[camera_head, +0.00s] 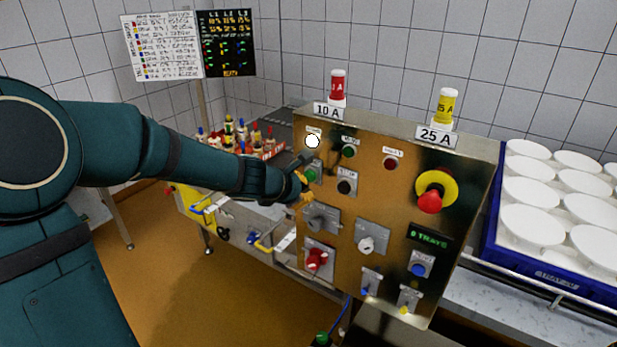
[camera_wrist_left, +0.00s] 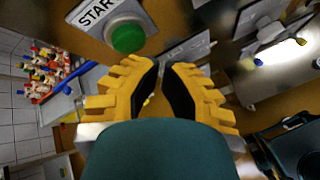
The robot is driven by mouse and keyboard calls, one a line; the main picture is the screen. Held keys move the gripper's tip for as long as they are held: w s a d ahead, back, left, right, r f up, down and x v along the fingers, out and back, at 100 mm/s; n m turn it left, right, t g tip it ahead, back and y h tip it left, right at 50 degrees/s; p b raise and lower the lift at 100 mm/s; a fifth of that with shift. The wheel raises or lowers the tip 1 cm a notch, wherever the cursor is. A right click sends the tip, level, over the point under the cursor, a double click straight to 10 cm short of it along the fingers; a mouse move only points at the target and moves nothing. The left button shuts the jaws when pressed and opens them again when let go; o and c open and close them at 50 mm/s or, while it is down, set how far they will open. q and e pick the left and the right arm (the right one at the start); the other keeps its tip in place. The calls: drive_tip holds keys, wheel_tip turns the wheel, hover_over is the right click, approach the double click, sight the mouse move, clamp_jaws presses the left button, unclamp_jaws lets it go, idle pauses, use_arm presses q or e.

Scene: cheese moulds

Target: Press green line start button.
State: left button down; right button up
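The green start button (camera_head: 310,174) sits on the upper left of the brass-coloured control panel (camera_head: 395,215). In the left wrist view the green button (camera_wrist_left: 128,37) shows clearly beside a plate reading START (camera_wrist_left: 97,12). My left gripper (camera_head: 303,187) is right by this button in the head view, just below and left of it. In the wrist view the yellow fingers of my left gripper (camera_wrist_left: 161,68) have their tips almost together, with nothing seen between them. The button appears beyond the tips; I cannot tell whether they touch. My right gripper is not in view.
Close by on the panel are a lit white lamp (camera_head: 312,141), another green light or button (camera_head: 348,151), a black button (camera_head: 345,186) and grey switches (camera_head: 320,217). A red emergency knob (camera_head: 430,201) is further right. A blue crate (camera_head: 540,276) holds white moulds.

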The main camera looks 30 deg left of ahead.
use_arm(q)
drive_tip(key=shift+w, duration=0.35)
